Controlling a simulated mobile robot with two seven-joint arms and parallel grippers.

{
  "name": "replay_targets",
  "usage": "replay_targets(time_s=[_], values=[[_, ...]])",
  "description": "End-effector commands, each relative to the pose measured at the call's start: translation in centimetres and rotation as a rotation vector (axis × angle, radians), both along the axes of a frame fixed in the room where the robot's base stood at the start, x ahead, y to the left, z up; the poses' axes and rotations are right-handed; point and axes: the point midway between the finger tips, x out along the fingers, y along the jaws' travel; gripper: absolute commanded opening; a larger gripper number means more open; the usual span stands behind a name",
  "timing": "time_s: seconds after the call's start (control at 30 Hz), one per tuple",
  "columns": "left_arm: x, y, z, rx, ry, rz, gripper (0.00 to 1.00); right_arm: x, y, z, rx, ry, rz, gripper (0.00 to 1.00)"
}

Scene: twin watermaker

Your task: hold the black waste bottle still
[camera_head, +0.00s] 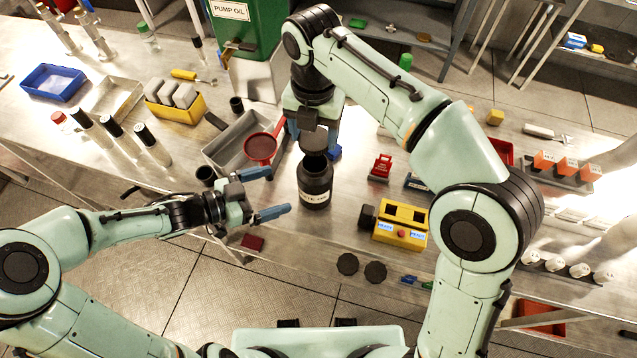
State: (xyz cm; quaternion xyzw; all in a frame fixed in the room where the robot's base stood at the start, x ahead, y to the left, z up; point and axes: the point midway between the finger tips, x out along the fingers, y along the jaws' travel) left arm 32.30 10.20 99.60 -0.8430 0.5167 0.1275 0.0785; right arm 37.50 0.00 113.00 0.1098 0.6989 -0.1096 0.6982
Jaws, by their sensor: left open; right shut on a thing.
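The black waste bottle (314,186) stands upright on the metal bench near its front edge, with a pale label partly readable as oil. My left gripper (280,190) is open and empty. Its two blue fingers point right towards the bottle, with the tips just left of it and apart from it. My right gripper (313,143) points down directly above the bottle. It is shut on a dark cylindrical thing (314,141) at the bottle's mouth. I cannot tell whether that thing touches the bottle; the gripper and arm hide part of it.
A red round dish (260,149) lies over a grey tray (222,145) left of the bottle. A yellow box (401,224) sits to the right. Two black discs (361,268) lie near the front edge.

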Motion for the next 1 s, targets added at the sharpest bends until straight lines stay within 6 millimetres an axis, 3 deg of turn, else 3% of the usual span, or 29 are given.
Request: replay_targets(time_s=[0.37, 0.8, 1.0], values=[[0.5, -1.0, -0.3, -0.004, 0.001, -0.002, 1.00, 0.0, 0.0, 0.0, 0.000, 0.000, -0.001, 0.38], [3.8, -7.8, -2.6, -0.004, 0.002, -0.004, 1.00, 0.0, 0.0, 0.0, 0.000, 0.000, -0.001, 0.38], [4.9, -9.7, -3.3, -0.002, 0.000, -0.002, 1.00, 0.0, 0.0, 0.0, 0.000, 0.000, -0.001, 0.38]])
